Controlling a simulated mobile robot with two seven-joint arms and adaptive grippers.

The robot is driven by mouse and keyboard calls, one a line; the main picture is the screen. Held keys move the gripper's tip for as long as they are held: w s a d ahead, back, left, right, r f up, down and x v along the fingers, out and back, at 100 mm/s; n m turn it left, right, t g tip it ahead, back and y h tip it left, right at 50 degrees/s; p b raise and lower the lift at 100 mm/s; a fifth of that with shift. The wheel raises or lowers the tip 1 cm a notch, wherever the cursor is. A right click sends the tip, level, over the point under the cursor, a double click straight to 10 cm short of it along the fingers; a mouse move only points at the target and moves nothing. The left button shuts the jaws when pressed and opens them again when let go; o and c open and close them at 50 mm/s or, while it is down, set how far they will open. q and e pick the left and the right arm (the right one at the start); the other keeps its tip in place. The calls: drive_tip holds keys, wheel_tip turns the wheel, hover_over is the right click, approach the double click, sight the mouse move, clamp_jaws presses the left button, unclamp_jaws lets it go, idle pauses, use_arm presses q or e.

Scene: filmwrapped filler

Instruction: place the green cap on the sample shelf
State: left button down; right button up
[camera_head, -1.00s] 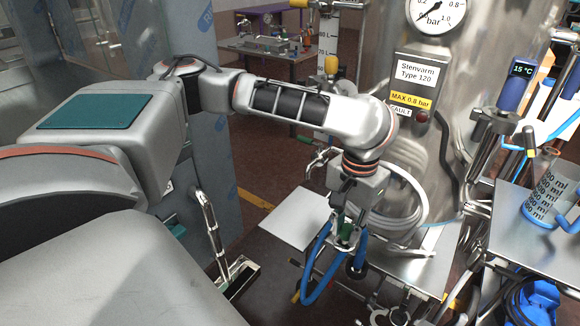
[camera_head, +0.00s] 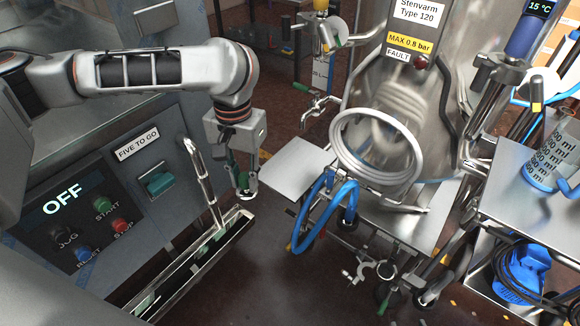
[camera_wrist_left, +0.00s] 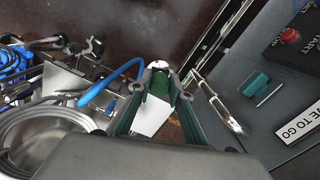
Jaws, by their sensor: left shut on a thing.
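My left gripper (camera_head: 243,190) hangs fingers-down, left of the steel tank and just right of the grey machine cabinet. It is shut on the green cap, which shows as a green piece (camera_wrist_left: 159,82) between the fingertips in the left wrist view. The fingers partly hide the cap. A bare, flat metal shelf (camera_head: 300,166) juts out beside the tank below a tap, right of the gripper and apart from it. No label marks it as the sample shelf. My right gripper is not in view.
A metal-edged channel (camera_head: 190,265) runs close below and left of the gripper, with a bent rail (camera_head: 200,180) rising beside it. Dark floor lies open between channel and tank.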

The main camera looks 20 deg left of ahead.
use_arm(q)
drive_tip(key=shift+s+a+r, duration=0.1)
drive_tip(key=shift+s+a, duration=0.1)
drive_tip(key=shift+s, duration=0.15)
drive_tip(key=shift+w+a, duration=0.15)
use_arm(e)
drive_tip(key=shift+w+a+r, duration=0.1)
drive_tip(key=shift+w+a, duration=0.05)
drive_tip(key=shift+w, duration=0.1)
